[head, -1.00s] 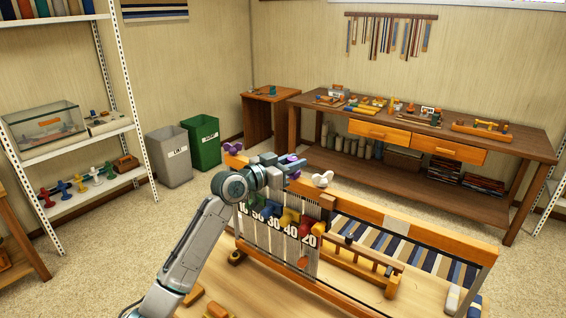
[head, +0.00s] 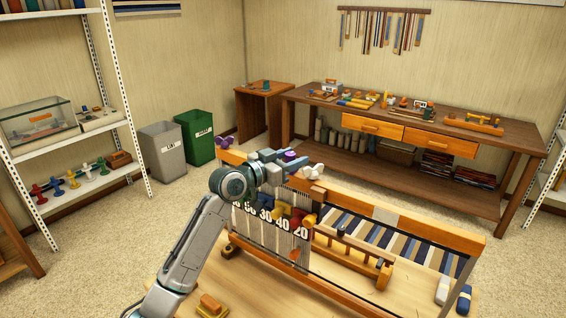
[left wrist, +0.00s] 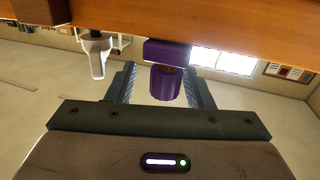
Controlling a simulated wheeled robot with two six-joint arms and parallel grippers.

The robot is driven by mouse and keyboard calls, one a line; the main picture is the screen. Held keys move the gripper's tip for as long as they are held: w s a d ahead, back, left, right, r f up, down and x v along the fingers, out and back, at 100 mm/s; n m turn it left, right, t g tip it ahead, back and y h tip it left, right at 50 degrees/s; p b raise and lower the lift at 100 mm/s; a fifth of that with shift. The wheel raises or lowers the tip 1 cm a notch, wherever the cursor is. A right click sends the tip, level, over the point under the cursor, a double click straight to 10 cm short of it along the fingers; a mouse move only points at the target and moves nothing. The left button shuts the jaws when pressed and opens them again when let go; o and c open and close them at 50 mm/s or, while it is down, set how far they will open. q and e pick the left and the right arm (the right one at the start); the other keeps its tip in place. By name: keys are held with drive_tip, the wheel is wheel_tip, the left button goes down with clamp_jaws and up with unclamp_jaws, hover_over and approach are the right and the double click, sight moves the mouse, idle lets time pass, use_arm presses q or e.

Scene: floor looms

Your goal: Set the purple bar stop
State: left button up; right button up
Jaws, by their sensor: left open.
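The purple bar stop shows in the left wrist view as a purple block with a ribbed knob (left wrist: 166,82) against the orange wooden bar (left wrist: 230,28). My left gripper (left wrist: 160,92) is open, with one finger on each side of the knob; I cannot tell whether either touches it. In the head view, my left gripper (head: 280,160) is at the loom's far top bar, beside a purple piece (head: 290,155). The gripper partly hides the bar there. Another purple piece (head: 225,142) sits at the bar's left end. My right gripper is not in view.
A white winged piece (head: 313,169) sits on the bar right of the gripper. Striped cloth (head: 385,252) fills the loom's right side. A workbench (head: 420,125) stands behind.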

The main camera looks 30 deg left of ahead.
use_arm(q)
drive_tip(key=b+v, duration=0.4)
drive_tip(key=v, duration=0.6)
drive_tip(key=shift+s, duration=0.3)
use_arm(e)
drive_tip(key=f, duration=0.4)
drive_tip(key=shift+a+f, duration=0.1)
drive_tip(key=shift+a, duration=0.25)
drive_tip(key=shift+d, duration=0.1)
